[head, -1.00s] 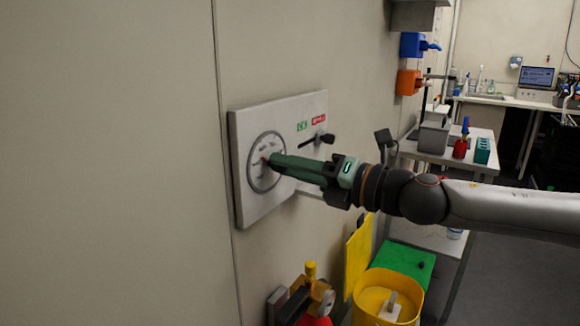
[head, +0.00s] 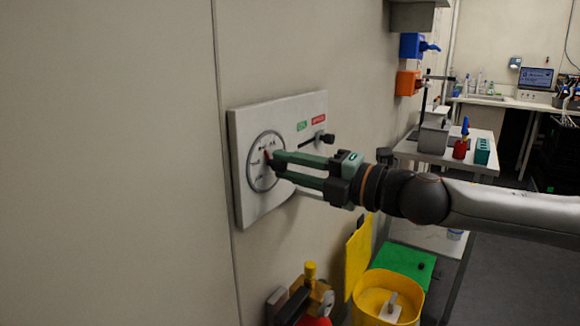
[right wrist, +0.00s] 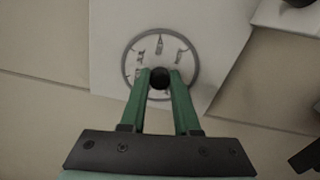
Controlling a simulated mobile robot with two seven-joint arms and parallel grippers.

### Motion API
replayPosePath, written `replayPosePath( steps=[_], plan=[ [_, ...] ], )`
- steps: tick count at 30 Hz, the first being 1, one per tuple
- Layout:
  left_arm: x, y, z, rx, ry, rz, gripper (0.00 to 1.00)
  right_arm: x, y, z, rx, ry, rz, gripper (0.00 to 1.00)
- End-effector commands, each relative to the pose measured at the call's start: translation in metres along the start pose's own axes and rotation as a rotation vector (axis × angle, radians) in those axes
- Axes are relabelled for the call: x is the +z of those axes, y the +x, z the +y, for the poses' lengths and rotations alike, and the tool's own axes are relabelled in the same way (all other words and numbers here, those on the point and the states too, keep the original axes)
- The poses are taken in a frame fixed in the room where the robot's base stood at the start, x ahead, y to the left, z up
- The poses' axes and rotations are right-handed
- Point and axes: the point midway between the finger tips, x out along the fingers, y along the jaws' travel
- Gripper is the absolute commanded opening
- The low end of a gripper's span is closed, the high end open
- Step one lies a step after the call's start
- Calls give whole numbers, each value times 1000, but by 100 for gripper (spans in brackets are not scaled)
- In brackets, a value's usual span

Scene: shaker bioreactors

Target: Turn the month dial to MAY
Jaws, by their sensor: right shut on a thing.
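The month dial (head: 254,172) is a round white face with a grey ring on a pale wall panel (head: 240,205). It also shows in the right wrist view (right wrist: 134,62), where its dark marks are too small to read. My right gripper (head: 272,166) is at the dial's centre, shut on the dial's dark knob (right wrist: 159,77), with one green finger on each side of it. In the head view a bit of red shows at the knob, and the fingers hide part of the face. My left gripper is not in view.
A black lever (head: 326,138) and green and red labels (head: 319,120) are on the same panel, close to the right gripper. Below stand a yellow bucket (head: 365,300) and a green box (head: 405,262). The wall left of the panel is bare.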

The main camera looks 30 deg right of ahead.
Motion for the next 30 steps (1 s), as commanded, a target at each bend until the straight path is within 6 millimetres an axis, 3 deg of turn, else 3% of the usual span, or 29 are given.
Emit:
replayPosePath(
  steps=[9,10,17,30],
  plan=[
    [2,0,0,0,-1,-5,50,0,0,0,1,0,1,0],
    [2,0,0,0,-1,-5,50,0,0,0,1,0,1,33],
    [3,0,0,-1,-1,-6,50,0,0,0,0,-1,1,59],
    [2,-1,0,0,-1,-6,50,2,1,0,0,-1,2,60]
  ],
)
